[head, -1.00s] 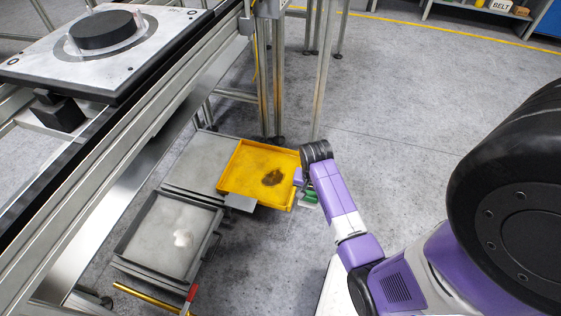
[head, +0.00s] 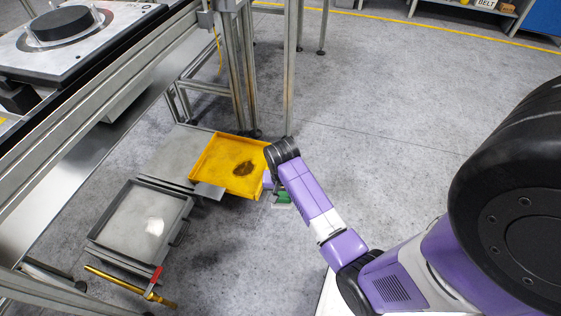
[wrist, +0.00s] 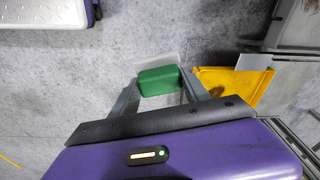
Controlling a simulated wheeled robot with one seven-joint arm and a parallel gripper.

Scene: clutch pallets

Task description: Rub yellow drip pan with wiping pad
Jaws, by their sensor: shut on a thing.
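The yellow drip pan (head: 207,158) lies low near the floor in the head view, with a dark stain (head: 245,168) on its right part. Its corner also shows at the right in the wrist view (wrist: 238,82). The wiping pad is a green block (wrist: 160,80) with a flat white layer (wrist: 153,62). My gripper (wrist: 160,88) is shut on the green block, a finger on each side. In the head view the green block (head: 284,197) is beside the pan's right edge, outside the pan. Part of my gripper is hidden by my wrist.
A grey tray (head: 102,228) with a pale patch stands left of the pan, near a brass pipe with a red handle (head: 154,280). A grey plate (head: 208,191) overlaps the pan's front corner. Frame legs (head: 289,75) stand behind. Floor at right is clear.

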